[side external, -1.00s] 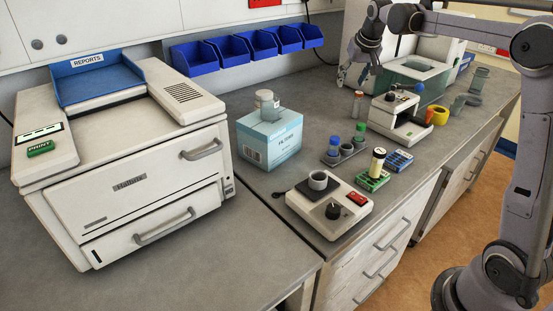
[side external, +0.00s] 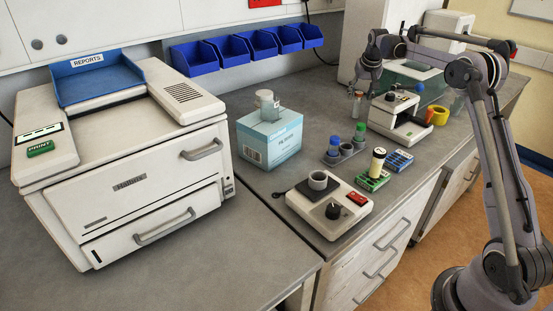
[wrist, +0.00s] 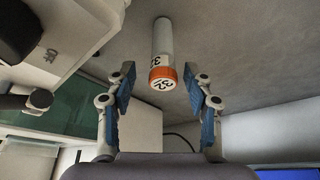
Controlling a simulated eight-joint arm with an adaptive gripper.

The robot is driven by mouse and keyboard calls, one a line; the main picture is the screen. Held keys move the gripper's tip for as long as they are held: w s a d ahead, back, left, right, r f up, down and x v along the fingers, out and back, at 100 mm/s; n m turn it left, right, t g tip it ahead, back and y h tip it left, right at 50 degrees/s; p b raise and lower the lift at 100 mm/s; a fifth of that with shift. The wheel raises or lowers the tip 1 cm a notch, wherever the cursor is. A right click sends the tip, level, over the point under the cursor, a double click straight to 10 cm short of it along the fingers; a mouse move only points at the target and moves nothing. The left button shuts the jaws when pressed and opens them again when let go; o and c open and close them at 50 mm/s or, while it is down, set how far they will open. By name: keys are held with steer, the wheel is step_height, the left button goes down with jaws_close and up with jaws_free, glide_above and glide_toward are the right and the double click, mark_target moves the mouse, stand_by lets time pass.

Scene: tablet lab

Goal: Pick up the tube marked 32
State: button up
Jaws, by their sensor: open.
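The tube marked 32 (wrist: 162,78) has an orange cap with a black 32 on it and a pale body. In the wrist view its cap lies between the two blue-padded fingers of my gripper (wrist: 166,88), with a gap on both sides. In the side external view the tube (side external: 357,104) stands on the bench. There my gripper (side external: 362,85) hangs over it, fingers pointing down. My gripper is open and empty. I cannot tell exactly how far down the tube the fingertips reach.
A rack with blue- and green-capped tubes (side external: 345,150) is nearer the camera. A boxed filter pack (side external: 270,140) and blue wall bins (side external: 265,45) are to the left. Bench left of the tube is clear.

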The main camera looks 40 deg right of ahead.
mark_target(356, 103)
steer(key=shift+x, duration=2.65)
steer(key=shift+a, duration=0.2)
jaws_close()
